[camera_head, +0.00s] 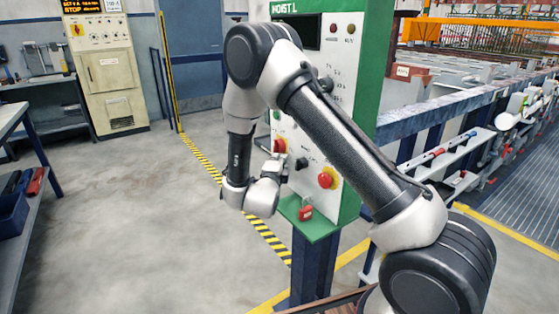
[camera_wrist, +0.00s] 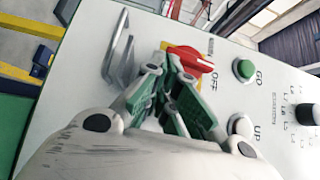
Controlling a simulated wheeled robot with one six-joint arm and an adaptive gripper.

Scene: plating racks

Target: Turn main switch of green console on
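The green console (camera_head: 353,110) stands in the middle of the head view with a white front panel. Its main switch, a red rotary handle on a yellow plate, shows in the wrist view (camera_wrist: 192,57) beside the label OFF. In the head view the red switch (camera_head: 280,146) sits at the panel's left, partly behind my wrist. My gripper (camera_wrist: 163,67) is in front of the panel, its fingertips close together beside the left end of the handle. Whether they touch the handle or have a gap between them is unclear. In the head view the fingers are mostly hidden.
A green GO button (camera_wrist: 244,70) and an UP button (camera_wrist: 240,125) lie right of the switch. A bent metal handle (camera_wrist: 120,50) projects at the left. A red knob (camera_head: 327,178) and a red padlock (camera_head: 306,213) are lower on the console. Open floor lies left.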

